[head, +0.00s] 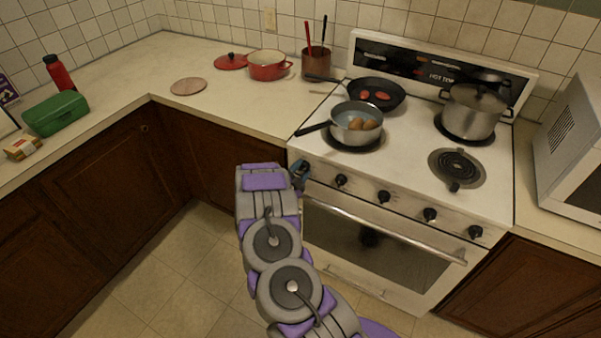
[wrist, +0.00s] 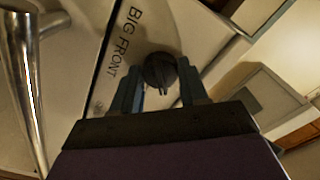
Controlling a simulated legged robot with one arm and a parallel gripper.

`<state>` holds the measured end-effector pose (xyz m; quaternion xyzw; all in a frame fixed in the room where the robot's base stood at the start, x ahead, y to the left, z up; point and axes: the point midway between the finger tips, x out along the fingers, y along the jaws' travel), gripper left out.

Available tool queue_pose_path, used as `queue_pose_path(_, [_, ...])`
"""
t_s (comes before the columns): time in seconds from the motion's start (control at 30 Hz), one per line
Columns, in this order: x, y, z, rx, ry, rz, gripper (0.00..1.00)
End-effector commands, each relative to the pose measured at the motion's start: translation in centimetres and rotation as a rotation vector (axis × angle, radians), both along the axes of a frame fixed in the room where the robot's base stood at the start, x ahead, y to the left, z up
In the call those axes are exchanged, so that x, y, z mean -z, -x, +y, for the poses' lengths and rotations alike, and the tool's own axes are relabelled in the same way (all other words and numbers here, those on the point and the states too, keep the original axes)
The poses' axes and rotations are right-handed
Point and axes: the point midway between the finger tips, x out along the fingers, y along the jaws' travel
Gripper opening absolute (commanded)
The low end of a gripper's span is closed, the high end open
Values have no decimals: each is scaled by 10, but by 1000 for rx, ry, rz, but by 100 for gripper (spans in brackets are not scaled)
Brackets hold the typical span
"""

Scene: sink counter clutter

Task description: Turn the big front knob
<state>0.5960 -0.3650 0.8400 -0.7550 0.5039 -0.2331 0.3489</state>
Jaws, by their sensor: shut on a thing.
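The big front knob (wrist: 160,70) is a dark round knob on the stove's pale front panel, beside the printed words "BIG FRONT" in the wrist view. My gripper (wrist: 162,82) has one finger on each side of it and is shut on it. In the head view my gripper (head: 301,172) is at the left end of the stove's knob row, and it hides the knob there. The stove (head: 405,165) is white, with several other dark knobs to the right along the same panel.
The oven handle (head: 385,222) runs below the knobs and shows as a metal bar in the wrist view (wrist: 28,90). A grey saucepan (head: 355,123) stands on the front left burner, its handle sticking out left. The front right burner (head: 457,168) is bare.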

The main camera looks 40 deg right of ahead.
Motion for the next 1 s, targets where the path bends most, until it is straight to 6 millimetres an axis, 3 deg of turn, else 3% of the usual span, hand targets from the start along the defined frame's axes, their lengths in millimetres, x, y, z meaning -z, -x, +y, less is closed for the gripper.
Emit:
queue_pose_path(0.4, [3, 2, 0, 4, -7, -1, 13])
queue_pose_path(0.43, [3, 2, 0, 4, -7, -1, 46])
queue_pose_path(0.6, [2, 2, 0, 2, -6, -3, 62])
queue_pose_path(0.7, [1, 1, 0, 2, -4, -4, 69])
queue_pose_path(1.0, [-1, 0, 0, -1, -1, -8, 69])
